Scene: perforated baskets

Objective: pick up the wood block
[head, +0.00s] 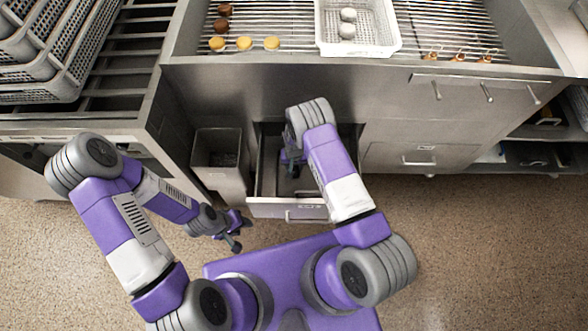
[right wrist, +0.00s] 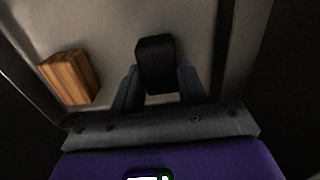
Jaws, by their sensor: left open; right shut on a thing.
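The wood block (right wrist: 70,78), brown with light and dark stripes, lies on the floor of the open drawer (head: 287,208), at the left in the right wrist view. I cannot make it out in the head view. My right gripper (right wrist: 157,84) reaches down into the drawer and is shut on a black object (right wrist: 155,58), apart from the wood block. In the head view my right arm partly hides this gripper. My left gripper (head: 240,232) is open and empty, low above the floor, left of the drawer's front.
A grey open bin (head: 218,180) stands just left of the drawer. Above, the counter holds a white perforated basket (head: 358,50) with two pale round items, and small buns (head: 244,43). Stacked baskets (head: 50,50) stand at the far left. The speckled floor at right is clear.

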